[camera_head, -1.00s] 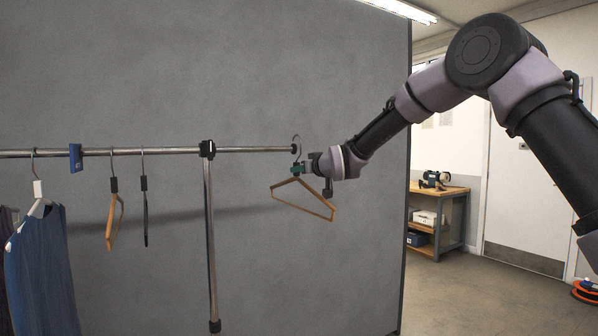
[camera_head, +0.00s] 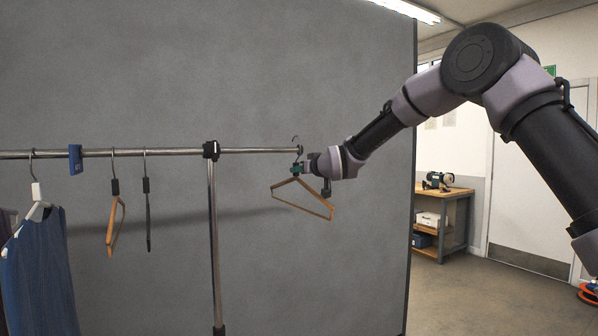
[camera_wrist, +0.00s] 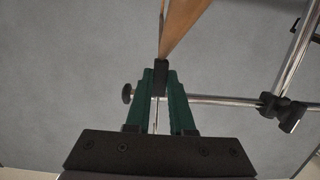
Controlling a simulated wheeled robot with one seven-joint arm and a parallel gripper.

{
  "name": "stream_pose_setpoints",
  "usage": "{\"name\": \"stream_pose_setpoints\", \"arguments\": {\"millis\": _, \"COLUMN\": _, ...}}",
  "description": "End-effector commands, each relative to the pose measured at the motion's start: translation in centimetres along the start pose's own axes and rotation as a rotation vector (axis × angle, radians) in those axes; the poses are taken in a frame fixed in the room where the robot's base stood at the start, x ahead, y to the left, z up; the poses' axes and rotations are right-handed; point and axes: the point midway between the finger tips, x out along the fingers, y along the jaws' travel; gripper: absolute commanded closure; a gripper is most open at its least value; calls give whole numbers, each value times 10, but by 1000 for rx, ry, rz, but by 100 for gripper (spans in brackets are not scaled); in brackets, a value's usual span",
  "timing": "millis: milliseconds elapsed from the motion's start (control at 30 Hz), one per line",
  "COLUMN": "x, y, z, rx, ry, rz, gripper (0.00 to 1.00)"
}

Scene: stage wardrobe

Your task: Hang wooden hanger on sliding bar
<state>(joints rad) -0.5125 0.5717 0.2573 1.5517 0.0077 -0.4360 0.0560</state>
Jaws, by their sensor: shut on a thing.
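The wooden hanger (camera_head: 304,198) is a light-brown triangle with a dark neck and a thin metal hook. My gripper (camera_head: 297,169) is shut on its neck, beside the right end of the bar. The hook rises at the bar's end knob in the head view; I cannot tell whether it is around the bar or only in front of it. The sliding bar (camera_head: 255,150) is a chrome rail running left. In the wrist view my gripper (camera_wrist: 160,85) has green fingers on the black neck, with the wood (camera_wrist: 183,25) beyond. The hook's tip is hidden there.
Left along the bar hang a black hanger (camera_head: 147,215), another wooden hanger (camera_head: 113,228), a blue clip (camera_head: 75,158) and a blue garment (camera_head: 40,265). A post (camera_head: 213,240) holds the bar. The bar between post and end knob is bare. A workbench (camera_head: 447,194) stands behind right.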

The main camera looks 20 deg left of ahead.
Motion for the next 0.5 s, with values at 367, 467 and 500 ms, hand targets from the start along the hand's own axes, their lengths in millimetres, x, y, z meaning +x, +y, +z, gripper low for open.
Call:
{"name": "stream_pose_setpoints", "arguments": {"millis": 367, "x": 17, "y": 0, "z": -3, "rx": 0, "ry": 1, "rz": 0, "gripper": 100}}
{"name": "stream_pose_setpoints", "arguments": {"millis": 467, "x": 22, "y": 0, "z": -4, "rx": 0, "ry": 1, "rz": 0, "gripper": 100}}
{"name": "stream_pose_setpoints", "arguments": {"millis": 500, "x": 24, "y": 0, "z": -4, "rx": 0, "ry": 1, "rz": 0, "gripper": 100}}
